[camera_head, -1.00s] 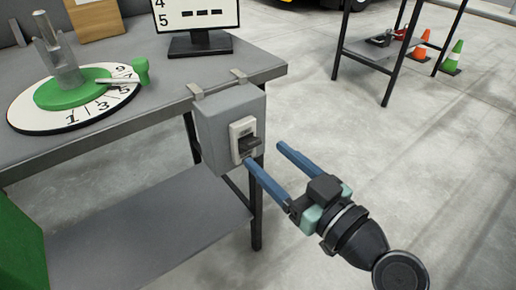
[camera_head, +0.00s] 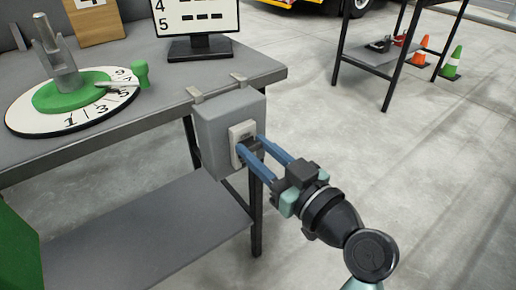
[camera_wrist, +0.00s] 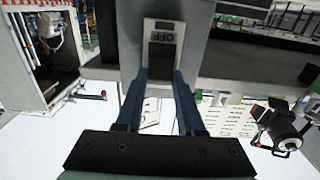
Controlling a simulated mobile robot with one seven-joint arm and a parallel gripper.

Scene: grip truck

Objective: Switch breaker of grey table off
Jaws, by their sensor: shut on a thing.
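The grey breaker box (camera_head: 212,135) hangs from the edge of the grey table (camera_head: 120,116) by two clips. Its light switch plate (camera_head: 237,132) faces right, and a dark switch lever (camera_head: 250,143) sticks out of it, partly hidden by the fingers. My gripper (camera_head: 260,147) has its blue fingertips at the plate, shut on the lever. In the wrist view the fingers (camera_wrist: 160,75) stand on either side of the dark lever (camera_wrist: 161,56). An "OFF" label (camera_wrist: 163,38) shows on the plate beside the lever.
A round numbered dial (camera_head: 75,115) with a green hub and a monitor (camera_head: 197,20) stand on the table. A table leg (camera_head: 255,215) and lower shelf (camera_head: 160,235) are below the box. Open floor lies to the right, with another table (camera_head: 385,65) and cones (camera_head: 452,63) farther back.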

